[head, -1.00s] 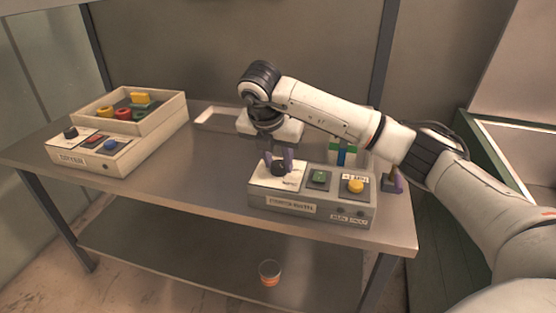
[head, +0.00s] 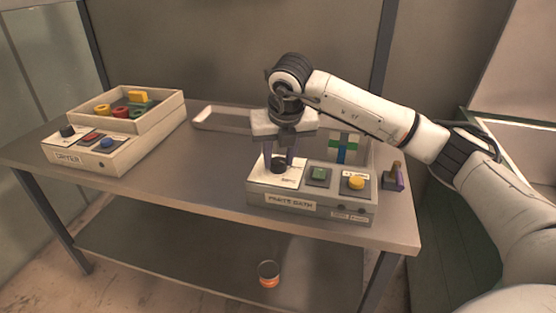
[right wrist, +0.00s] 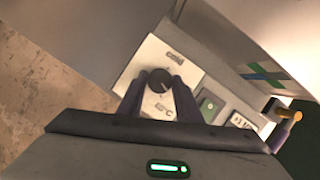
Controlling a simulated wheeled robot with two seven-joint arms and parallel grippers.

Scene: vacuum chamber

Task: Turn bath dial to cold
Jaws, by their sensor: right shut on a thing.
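The parts bath box (head: 318,203) stands at the table's front right. Its black dial (head: 279,167) is on a white plate at the box's left end. My right gripper (head: 279,158) points down over the dial, with a purple finger at each side of it. In the right wrist view the dial (right wrist: 160,80) sits between the fingertips (right wrist: 158,84), which are shut on it. A "cold" mark (right wrist: 175,51) is on the plate beyond the dial, and a "°C" mark is on the near side. The dial's exact pointing is too small to tell. My left gripper is not in view.
The box also has a green button (head: 319,175) and a yellow button (head: 355,183). A dryer box (head: 85,157) with a tray of coloured rings is at left. A small purple-and-brown object (head: 394,178) stands right of the bath. A cup (head: 268,273) is on the lower shelf.

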